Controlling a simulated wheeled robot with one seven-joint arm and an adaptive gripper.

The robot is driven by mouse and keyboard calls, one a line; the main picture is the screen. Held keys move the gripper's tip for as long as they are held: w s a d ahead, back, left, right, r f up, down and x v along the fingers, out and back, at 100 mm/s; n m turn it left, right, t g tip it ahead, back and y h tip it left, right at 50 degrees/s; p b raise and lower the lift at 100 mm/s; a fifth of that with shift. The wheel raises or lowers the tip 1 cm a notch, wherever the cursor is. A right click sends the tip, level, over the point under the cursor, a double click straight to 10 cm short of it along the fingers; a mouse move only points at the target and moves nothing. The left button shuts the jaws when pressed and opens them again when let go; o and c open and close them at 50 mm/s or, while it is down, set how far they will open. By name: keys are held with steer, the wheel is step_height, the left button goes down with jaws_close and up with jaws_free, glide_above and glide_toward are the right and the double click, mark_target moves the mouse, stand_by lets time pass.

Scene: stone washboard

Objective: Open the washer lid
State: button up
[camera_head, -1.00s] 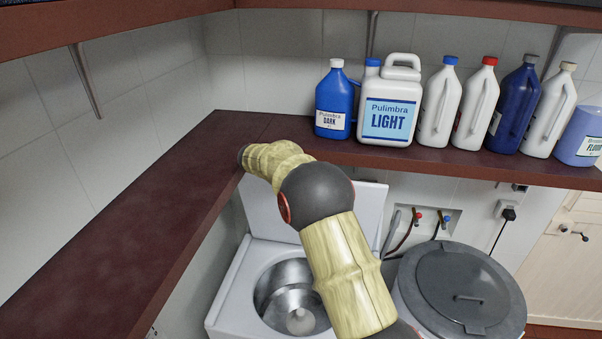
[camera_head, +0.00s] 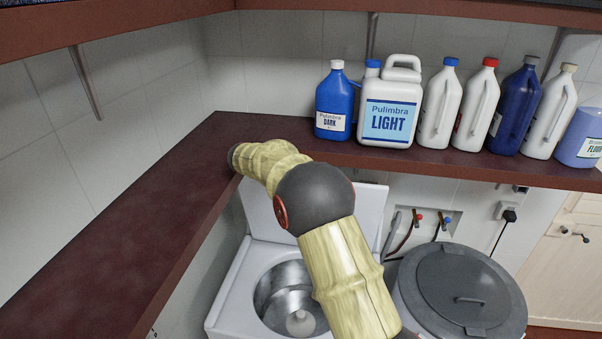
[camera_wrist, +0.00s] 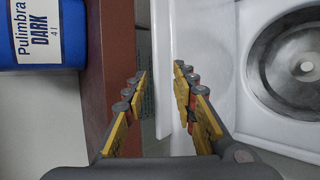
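The white washer (camera_head: 230,290) stands below the shelf, and its round steel tub is in plain view. Its white lid (camera_head: 368,207) stands raised at the back, partly hidden behind my arm. In the wrist view the lid (camera_wrist: 208,35) is a pale panel beside the tub (camera_wrist: 290,70). My gripper (camera_wrist: 160,74) is open, with a clear gap between its fingers. The right finger overlaps the lid's near part in the picture; I cannot tell whether it touches. In the head view my gripper is hidden.
A dark red shelf (camera_head: 130,220) runs along the left and back, close to my arm. A blue bottle (camera_head: 333,105), a white jug (camera_head: 390,115) and several other bottles stand on it. A grey-lidded round bin (camera_head: 455,285) is right of the washer.

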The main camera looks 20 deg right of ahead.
steer(key=v, duration=0.8)
steer(key=s+a+f+m+g+y, duration=0.1)
steer(key=s+a+f+g+y, duration=0.15)
steer(key=s+f, duration=0.45)
steer(key=s+a+f+m+t+y+b, duration=0.1)
steer(key=s+a+f+m+y+b, duration=0.1)
steer(key=s+f+b, duration=0.5)
steer(key=s+a+f+m+t+y+b, duration=0.1)
steer(key=s+a+f+m+y+b, duration=0.2)
steer(key=s+f+b, duration=0.4)
steer(key=s+a+f+m+t+y+b, duration=0.1)
steer(key=s+a+f+b, duration=0.3)
steer(key=s+b, duration=1.1)
steer(key=s+f, duration=0.1)
steer(key=s, duration=0.5)
steer(key=s+f+m+y, duration=0.1)
steer(key=s+f, duration=0.1)
steer(key=s, duration=0.4)
steer(key=shift+a+f+m, duration=0.25)
steer(key=shift+a+m, duration=0.05)
